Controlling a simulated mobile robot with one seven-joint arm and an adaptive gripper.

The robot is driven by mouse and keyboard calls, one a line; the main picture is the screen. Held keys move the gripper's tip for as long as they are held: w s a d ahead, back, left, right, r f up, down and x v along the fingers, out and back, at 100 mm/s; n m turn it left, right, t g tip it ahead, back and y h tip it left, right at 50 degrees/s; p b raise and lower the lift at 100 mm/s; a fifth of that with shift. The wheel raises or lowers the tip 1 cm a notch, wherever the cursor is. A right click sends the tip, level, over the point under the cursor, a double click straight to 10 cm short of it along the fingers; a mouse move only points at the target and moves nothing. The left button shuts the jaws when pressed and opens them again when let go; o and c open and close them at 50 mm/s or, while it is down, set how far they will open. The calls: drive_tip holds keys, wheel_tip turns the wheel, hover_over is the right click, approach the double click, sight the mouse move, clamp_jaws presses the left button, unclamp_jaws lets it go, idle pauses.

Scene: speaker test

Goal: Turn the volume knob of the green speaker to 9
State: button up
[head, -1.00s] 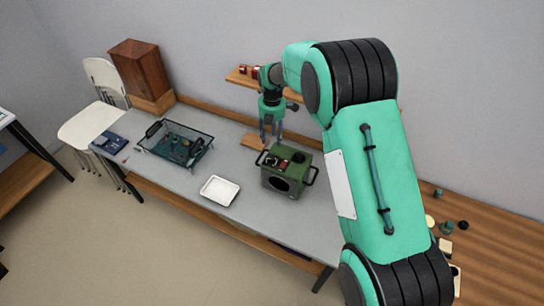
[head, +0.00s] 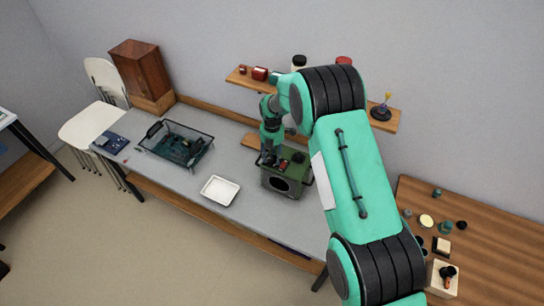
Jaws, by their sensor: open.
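The green speaker (head: 291,182) stands on the grey workbench, right of the white tray, with a round dark cone on its front. Red and dark parts show on its top, too small to tell which is the volume knob or where it points. My gripper (head: 268,158) is over the left part of the speaker's top, pointing down, with its jaws open. I cannot tell whether its fingers touch anything there. My arm hides the right side of the speaker.
The white tray (head: 205,190) and a dark wire basket (head: 211,146) lie to the left on the workbench (head: 160,184). A wooden shelf (head: 385,125) with jars is on the wall behind. A wooden table (head: 490,240) with small items is at right.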

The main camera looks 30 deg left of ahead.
drive_tip(key=shift+f, duration=0.25)
clamp_jaws()
